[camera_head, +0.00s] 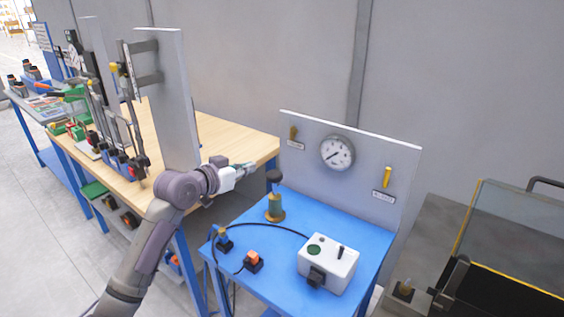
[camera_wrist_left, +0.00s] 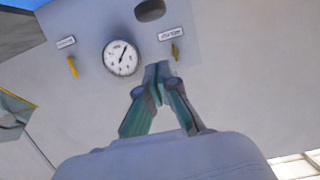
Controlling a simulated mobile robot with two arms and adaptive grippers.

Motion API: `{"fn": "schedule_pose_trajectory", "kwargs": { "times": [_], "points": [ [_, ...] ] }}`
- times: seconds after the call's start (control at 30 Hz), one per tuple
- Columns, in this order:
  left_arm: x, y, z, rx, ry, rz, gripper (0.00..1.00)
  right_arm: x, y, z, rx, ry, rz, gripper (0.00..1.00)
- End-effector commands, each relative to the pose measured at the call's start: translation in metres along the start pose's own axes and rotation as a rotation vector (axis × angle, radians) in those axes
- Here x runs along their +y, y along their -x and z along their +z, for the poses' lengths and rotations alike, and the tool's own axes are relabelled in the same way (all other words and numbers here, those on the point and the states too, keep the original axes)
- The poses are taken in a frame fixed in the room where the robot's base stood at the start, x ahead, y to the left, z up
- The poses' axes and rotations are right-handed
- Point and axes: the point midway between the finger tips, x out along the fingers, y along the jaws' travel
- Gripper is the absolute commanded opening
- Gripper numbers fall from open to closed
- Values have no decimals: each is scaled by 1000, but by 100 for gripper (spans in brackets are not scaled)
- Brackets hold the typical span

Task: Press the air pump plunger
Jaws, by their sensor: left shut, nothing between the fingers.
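The air pump (camera_head: 275,207) stands upright on the blue table, a brass-coloured body with a black plunger knob (camera_head: 274,176) raised on top. My left gripper (camera_head: 251,166) is shut and empty, just left of the knob and at about its height, with a small gap in the head view. In the left wrist view the gripper (camera_wrist_left: 158,68) has its fingertips together, and a dark oval, seemingly the plunger knob (camera_wrist_left: 150,10), shows beyond them at the top edge. My right gripper is in neither view.
A grey panel with a pressure gauge (camera_head: 337,152) and yellow handles stands behind the pump. A white control box (camera_head: 328,262) and an orange-topped connector (camera_head: 253,261) sit on the blue table (camera_head: 350,228). A wooden workbench (camera_head: 240,143) is at left.

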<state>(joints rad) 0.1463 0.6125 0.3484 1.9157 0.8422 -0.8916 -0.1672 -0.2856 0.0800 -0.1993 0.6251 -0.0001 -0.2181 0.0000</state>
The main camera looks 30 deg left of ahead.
Motion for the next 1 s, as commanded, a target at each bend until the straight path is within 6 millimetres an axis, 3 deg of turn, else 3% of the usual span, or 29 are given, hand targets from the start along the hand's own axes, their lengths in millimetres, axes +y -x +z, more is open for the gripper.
{"fn": "schedule_pose_trajectory", "kwargs": {
  "times": [0.47, 0.57, 0.8, 1.0],
  "points": [
    [-1, -4, -6, 10, 1, 2, 0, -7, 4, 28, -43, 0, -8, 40],
    [-1, -16, -8, 9, 2, 3, 0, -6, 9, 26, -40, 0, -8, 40],
    [0, -65, -10, 9, 5, 3, 0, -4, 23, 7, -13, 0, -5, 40],
    [0, -102, -2, 4, 3, 2, 0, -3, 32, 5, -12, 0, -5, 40]
  ]
}}
